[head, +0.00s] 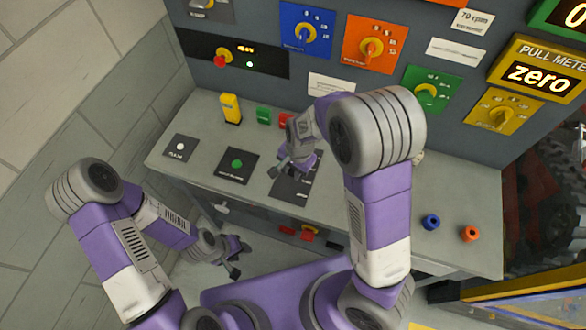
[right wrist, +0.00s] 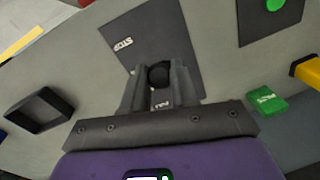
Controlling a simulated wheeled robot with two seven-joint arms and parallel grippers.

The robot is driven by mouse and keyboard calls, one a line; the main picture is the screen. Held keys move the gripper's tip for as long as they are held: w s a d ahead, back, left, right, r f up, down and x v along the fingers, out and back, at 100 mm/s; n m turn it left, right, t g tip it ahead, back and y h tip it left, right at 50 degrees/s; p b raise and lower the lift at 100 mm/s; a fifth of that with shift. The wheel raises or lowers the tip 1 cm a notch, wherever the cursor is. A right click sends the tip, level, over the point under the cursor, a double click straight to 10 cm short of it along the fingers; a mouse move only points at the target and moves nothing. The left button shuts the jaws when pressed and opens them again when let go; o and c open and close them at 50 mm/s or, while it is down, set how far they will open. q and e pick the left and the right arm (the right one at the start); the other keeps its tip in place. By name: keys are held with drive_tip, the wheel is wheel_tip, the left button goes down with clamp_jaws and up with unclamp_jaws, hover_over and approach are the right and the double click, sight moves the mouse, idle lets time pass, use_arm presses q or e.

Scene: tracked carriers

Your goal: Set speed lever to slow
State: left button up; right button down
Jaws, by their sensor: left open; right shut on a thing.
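The speed lever's dark plate (head: 290,190) lies on the grey console top, partly covered by my right arm in the head view. In the right wrist view the plate (right wrist: 165,30) carries a STOP label at one end and a second label, which looks like FULL, near my fingers. My right gripper (head: 284,172) is over the plate. In the right wrist view its fingers (right wrist: 160,88) are shut on the black lever knob (right wrist: 158,75). A slow mark is not readable. My left gripper (head: 237,258) is open and empty, low in front of the console.
A green button (head: 237,163) and a white button (head: 180,146) sit left of the lever plate. Yellow (head: 230,108), green (head: 263,115) and red (head: 286,120) blocks stand behind. Blue (head: 431,222) and orange (head: 470,233) rings lie right. The pull meter (head: 540,76) reads zero.

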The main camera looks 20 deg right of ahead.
drive_tip(key=shift+w+d+r+g+y+p, duration=0.25)
drive_tip(key=shift+w+d+g+y+p, duration=0.15)
drive_tip(key=shift+w+g, duration=0.1)
drive_tip(key=shift+w+d+r+g+y+p, duration=0.25)
drive_tip(key=shift+w+d+g+y+p, duration=0.1)
drive_tip(key=shift+w+g, duration=0.15)
drive_tip(key=shift+w+d+r+p, duration=0.1)
drive_tip(key=shift+w+d+p, duration=0.2)
drive_tip(key=shift+w, duration=0.25)
drive_tip(key=c, duration=0.9)
unclamp_jaws()
drive_tip(key=v, duration=0.7)
drive_tip(key=shift+r+p, duration=0.25)
drive_tip(key=shift+p, duration=0.15)
